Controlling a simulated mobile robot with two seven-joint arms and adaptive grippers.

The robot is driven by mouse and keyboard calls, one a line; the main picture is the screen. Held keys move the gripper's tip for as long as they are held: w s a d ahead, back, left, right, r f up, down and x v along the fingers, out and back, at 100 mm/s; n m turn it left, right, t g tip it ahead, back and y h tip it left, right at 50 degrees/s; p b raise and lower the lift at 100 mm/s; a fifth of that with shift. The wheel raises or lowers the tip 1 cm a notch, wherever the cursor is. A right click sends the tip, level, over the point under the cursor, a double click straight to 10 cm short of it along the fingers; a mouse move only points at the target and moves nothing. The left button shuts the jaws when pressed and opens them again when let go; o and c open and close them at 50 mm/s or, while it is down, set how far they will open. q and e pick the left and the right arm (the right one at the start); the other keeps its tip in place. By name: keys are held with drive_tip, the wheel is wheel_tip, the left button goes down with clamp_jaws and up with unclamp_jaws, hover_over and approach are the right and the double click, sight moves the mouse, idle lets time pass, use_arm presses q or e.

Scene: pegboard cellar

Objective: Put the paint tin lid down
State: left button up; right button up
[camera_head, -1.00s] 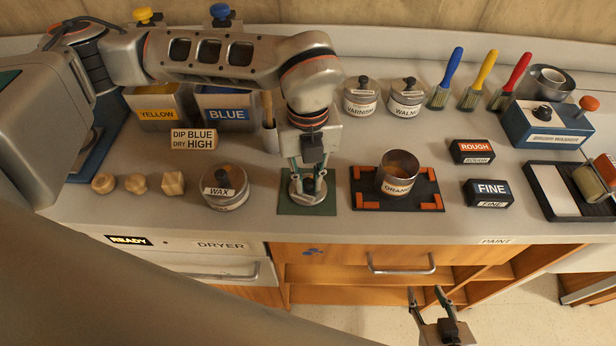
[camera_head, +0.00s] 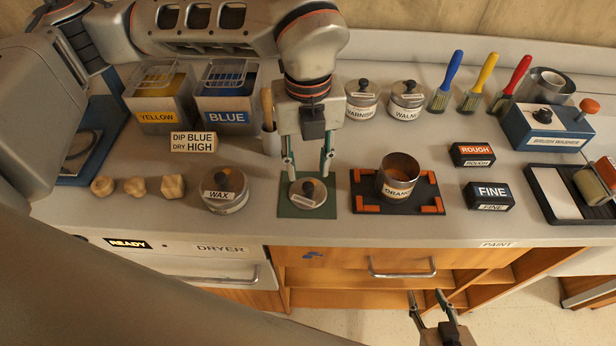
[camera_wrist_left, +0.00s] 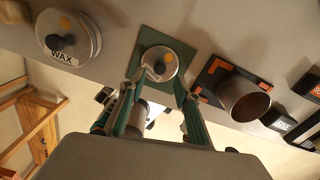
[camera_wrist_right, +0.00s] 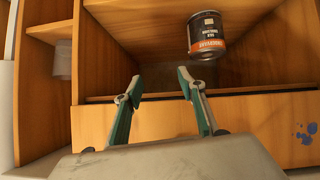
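The paint tin lid (camera_head: 307,193), a silver disc with a dark knob and an orange dot, lies on the green mat (camera_head: 288,210). It also shows in the left wrist view (camera_wrist_left: 160,62). My left gripper (camera_head: 308,170) is open and empty just above and behind the lid, its fingers apart from the knob. The open paint tin (camera_head: 398,178) labelled ORANGE stands on the black mat with orange corners (camera_head: 366,203), right of the lid. My right gripper (camera_head: 432,300) is open and empty in front of the counter, low before the open shelves.
A WAX tin (camera_head: 224,192) stands left of the green mat. YELLOW (camera_head: 157,117) and BLUE (camera_head: 227,116) dip tanks, VARNISH (camera_head: 362,110) and WALNUT tins stand behind. In the right wrist view, a labelled can (camera_wrist_right: 206,37) sits inside the cupboard.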

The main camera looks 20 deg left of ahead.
sight(307, 186)
use_arm(q)
wheel_tip(307, 186, up, 6)
drive_tip(key=shift+r, duration=0.15)
drive_tip(key=shift+s, duration=0.15)
idle(0.5)
